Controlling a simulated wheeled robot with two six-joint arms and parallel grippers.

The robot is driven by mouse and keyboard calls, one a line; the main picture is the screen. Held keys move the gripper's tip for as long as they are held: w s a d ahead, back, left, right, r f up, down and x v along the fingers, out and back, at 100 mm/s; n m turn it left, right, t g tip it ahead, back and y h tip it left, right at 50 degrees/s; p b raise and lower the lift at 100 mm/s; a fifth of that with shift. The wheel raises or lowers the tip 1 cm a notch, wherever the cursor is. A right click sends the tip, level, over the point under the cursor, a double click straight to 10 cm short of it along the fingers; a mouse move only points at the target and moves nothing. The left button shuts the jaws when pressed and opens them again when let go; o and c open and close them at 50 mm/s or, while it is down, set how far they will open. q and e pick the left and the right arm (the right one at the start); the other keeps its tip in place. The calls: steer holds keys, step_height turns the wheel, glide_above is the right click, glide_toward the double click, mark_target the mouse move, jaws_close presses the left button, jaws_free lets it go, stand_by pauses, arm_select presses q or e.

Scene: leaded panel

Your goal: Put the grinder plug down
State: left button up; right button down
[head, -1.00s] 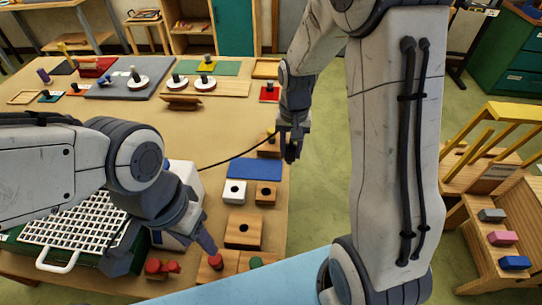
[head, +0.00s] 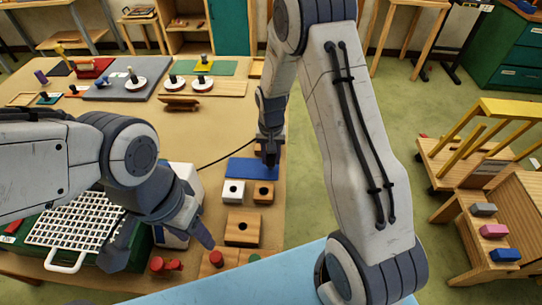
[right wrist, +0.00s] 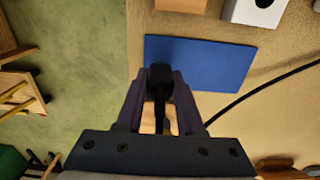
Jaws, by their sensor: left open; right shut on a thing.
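My right gripper (head: 269,160) is shut on the black grinder plug, seen between its fingers in the right wrist view (right wrist: 160,75). The plug overlaps the right part of the blue mat (head: 240,168) in the head view; I cannot tell whether it touches it. The mat also shows in the right wrist view (right wrist: 215,65). A black cord (head: 225,153) runs from the plug to the grinder's white housing (head: 184,182), beside a green base with a white grid (head: 75,222). My left gripper (head: 163,240) is open in front of the housing, partly hiding it.
A white block with a hole (head: 233,191) and a wooden one (head: 263,193) stand just in front of the mat. A larger holed wooden block (head: 243,229) is nearer. Red knobs (head: 160,265) lie by the left gripper.

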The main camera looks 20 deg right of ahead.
steer(key=shift+f, duration=0.15)
steer(key=c, duration=0.5)
jaws_free()
